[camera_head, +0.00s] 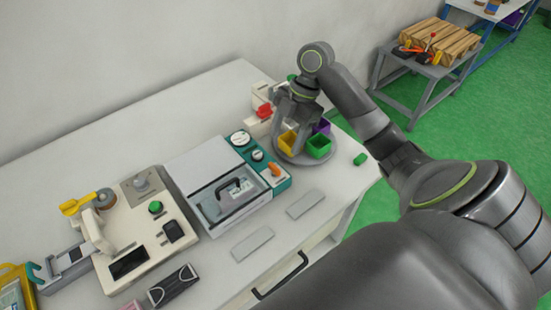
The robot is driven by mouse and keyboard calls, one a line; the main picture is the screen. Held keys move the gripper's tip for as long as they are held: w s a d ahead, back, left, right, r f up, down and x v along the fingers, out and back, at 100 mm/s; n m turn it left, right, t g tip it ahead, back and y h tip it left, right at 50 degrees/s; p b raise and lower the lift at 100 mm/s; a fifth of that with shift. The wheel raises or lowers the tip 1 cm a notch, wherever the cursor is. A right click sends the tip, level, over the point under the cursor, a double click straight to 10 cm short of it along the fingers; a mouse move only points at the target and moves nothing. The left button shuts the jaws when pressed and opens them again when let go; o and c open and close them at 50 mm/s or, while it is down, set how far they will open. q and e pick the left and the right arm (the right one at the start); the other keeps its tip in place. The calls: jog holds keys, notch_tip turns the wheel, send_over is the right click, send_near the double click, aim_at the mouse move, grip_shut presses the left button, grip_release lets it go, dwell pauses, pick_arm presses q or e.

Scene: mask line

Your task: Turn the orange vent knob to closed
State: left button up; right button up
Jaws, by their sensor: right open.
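The orange vent knob (275,170) is a small orange handle at the right end of a teal panel (266,177), beside a box with a clear lid (236,197). My right gripper (287,136) points down above the round tray with bins, behind and a little right of the knob. It is open, apart from the knob, and I see nothing held in it. Its fingers partly hide the bins. My left gripper is not in view.
The round grey tray (302,161) holds a yellow, a green (319,147) and a purple bin. A red-topped device (263,112) stands behind. Two flat grey plates (306,204) lie in front. A white machine (130,262) stands left. The back left of the white table is clear.

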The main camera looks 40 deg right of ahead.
jog(key=b, duration=0.2)
send_over(274, 166)
jog(key=d, duration=0.2)
notch_tip(274, 166, down, 4)
jog(key=shift+d+f, duration=0.1)
jog(key=shift+d, duration=0.05)
jog(key=x, duration=0.3)
jog(key=shift+f+b, duration=0.1)
jog(key=shift+b, duration=0.25)
jog(key=shift+a+f, duration=0.2)
jog(key=shift+f, duration=0.1)
jog(key=shift+s+a+f, duration=0.1)
jog(key=c, duration=1)
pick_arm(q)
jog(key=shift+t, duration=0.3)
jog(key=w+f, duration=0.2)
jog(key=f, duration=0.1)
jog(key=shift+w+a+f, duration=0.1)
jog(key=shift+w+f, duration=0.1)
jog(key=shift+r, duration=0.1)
